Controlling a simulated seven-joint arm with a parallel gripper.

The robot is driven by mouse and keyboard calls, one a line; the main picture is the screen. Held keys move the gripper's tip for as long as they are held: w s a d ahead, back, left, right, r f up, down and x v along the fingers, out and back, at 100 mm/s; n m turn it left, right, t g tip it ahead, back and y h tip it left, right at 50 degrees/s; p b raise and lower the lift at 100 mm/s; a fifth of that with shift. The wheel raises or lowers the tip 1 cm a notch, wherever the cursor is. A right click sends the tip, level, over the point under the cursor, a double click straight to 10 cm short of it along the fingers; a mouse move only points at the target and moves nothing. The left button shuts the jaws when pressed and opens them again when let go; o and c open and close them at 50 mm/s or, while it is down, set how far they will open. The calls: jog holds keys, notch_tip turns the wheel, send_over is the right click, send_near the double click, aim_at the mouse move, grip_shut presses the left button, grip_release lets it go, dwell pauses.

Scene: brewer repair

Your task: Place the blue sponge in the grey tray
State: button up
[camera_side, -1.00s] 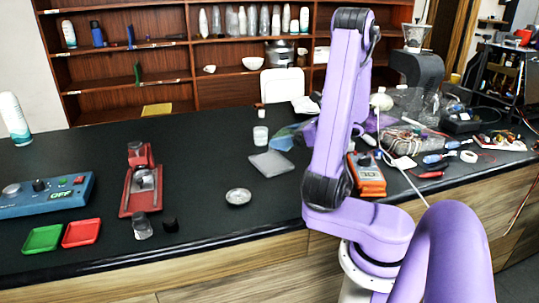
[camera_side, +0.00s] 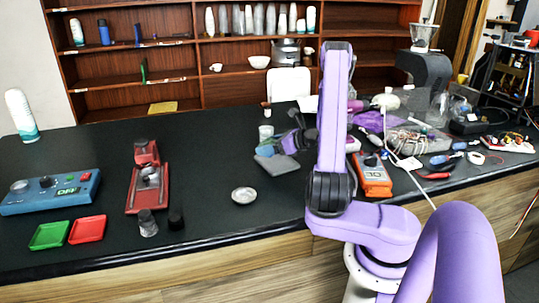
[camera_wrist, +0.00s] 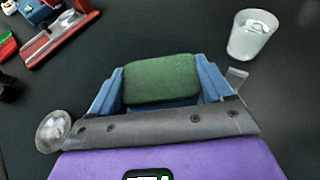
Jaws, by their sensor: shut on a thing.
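My gripper (camera_wrist: 160,88) is shut on a block with a dark green upper face, which I take to be the blue sponge (camera_wrist: 161,80). The gripper's blue fingers stand on either side of it. In the side view a blue patch (camera_side: 266,150) shows at my gripper (camera_side: 284,143); I cannot tell finger from sponge there. The grey tray (camera_side: 277,163) lies flat on the black counter, just below and in front of the gripper, partly covered. I do not make out the tray in the wrist view, nor whether the sponge touches it.
A white cup (camera_side: 266,132) stands behind the tray and also shows in the wrist view (camera_wrist: 251,35). A small metal dish (camera_side: 244,195) is in front. An orange meter (camera_side: 372,175), cables and tools crowd the right.

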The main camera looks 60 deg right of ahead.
aim_at(270, 164)
jog(key=shift+w+f, duration=0.15)
jog(key=shift+f, duration=0.05)
jog(key=shift+w+d+f, duration=0.1)
jog(key=shift+d+f, duration=0.05)
jog(key=shift+f, duration=1.6)
jog(key=shift+f, duration=0.2)
jog(key=o, duration=0.9)
jog(key=shift+r, duration=0.1)
jog(key=shift+r, duration=0.2)
jog(key=v, duration=1.2)
jog(key=shift+w, duration=0.1)
